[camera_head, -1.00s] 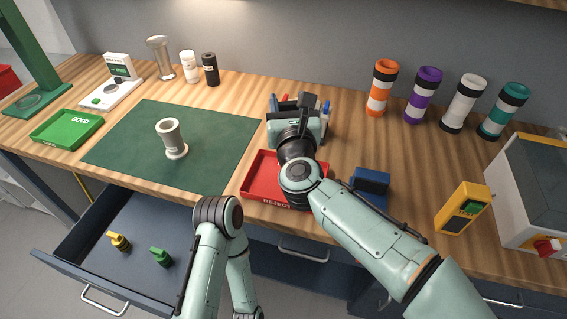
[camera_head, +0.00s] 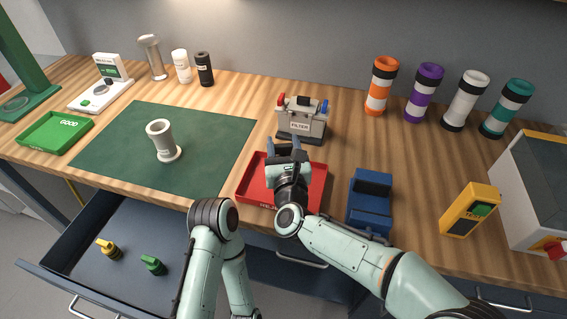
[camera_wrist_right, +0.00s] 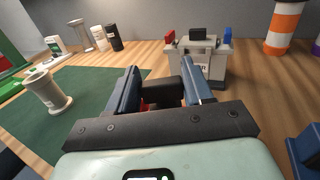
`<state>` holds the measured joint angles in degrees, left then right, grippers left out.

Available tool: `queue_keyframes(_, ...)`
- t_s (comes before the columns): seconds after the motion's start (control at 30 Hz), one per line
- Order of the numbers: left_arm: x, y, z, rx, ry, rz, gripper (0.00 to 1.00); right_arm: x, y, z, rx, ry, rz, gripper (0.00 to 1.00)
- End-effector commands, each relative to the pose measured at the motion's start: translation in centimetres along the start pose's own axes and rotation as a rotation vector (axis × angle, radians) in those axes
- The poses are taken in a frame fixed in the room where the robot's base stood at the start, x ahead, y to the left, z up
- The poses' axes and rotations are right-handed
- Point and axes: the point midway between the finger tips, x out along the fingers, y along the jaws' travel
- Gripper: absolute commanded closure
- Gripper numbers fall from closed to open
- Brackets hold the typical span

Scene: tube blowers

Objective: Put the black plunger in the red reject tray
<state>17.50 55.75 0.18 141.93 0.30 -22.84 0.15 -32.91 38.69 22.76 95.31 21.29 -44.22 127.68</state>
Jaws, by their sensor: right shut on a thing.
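My right gripper (camera_head: 285,145) is over the red reject tray (camera_head: 248,193), its blue fingers pointing toward the back of the bench. In the right wrist view the gripper (camera_wrist_right: 165,85) is shut on a dark piece, which I take to be the black plunger (camera_wrist_right: 168,92). Most of the plunger is hidden by the fingers and the gripper body. I cannot tell whether it touches the tray. A little of the tray's red shows between the fingers. My left arm shows at the bottom, but its gripper is out of view.
A grey filter box (camera_head: 302,122) stands just behind the tray. A blue block-like holder (camera_head: 370,200) is close on the right. A pale tube (camera_head: 160,138) stands on the green mat (camera_head: 115,150). The open drawer (camera_head: 130,225) holds yellow and green pieces.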

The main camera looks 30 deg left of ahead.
Motion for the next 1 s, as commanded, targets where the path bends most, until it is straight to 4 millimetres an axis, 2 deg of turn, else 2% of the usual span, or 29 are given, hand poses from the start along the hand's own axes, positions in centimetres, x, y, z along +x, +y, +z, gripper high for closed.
queue_keyframes(0.33, 0.2, 0.0, -0.2, 0.0, 0.005, 0.001, 0.08, 0.0, 0.0, -5.2, 0.0, 0.002, -0.002, 0.86)
queue_keyframes(0.8, 0.6, -0.1, -0.4, 0.001, 0.011, 0.002, 0.08, 0.0, 0.0, -6.0, 0.001, 0.0, -0.001, 0.86)
queue_keyframes(0.83, 0.6, -0.1, -0.4, 0.001, 0.012, 0.002, 0.08, 0.0, 0.0, -6.0, 0.0, 0.001, -0.001, 0.43)
queue_keyframes(0.9, 0.5, -0.1, -0.4, 0.001, 0.011, 0.002, 0.08, 0.0, 0.0, -6.0, 0.0, 0.001, -0.001, 0.24)
queue_keyframes(1.0, 0.5, -0.1, -0.4, 0.001, 0.011, 0.002, 0.08, 0.0, 0.0, -6.0, 0.0, 0.001, -0.001, 0.24)
